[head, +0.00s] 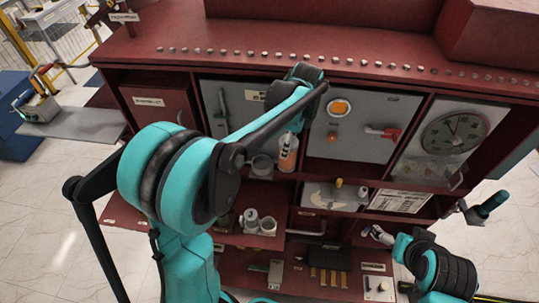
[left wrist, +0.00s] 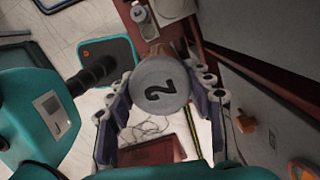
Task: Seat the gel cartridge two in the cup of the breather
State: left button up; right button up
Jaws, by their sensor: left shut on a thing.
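Gel cartridge two (left wrist: 160,90), a pale round cartridge with a black 2 on its end, sits between the fingers of my left gripper (left wrist: 161,108) in the left wrist view. In the head view an orange-and-white cylinder (head: 287,153) hangs below my left wrist, in front of the red cabinet; it appears to be this cartridge. A grey round cup (head: 262,165) is just to its left, apparently apart from it; I cannot tell whether it is the breather's cup. My right gripper (head: 376,236) is at lower right, away from these; its finger opening is too small to judge.
Two white containers (head: 259,222) stand on the lower red shelf (head: 225,238). A curved handle (head: 305,230) juts out below.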

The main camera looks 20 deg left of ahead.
pick_arm(q)
jog(key=w+a+f+p, duration=0.1)
jog(key=w+a+f, duration=0.2)
jog(key=a+f, duration=0.7)
jog(key=shift+w+a+f+p, duration=0.2)
jog(key=shift+a+f+p, duration=0.15)
jog(key=shift+a, duration=0.1)
jog(key=shift+f, duration=0.2)
jog(key=o, duration=1.1)
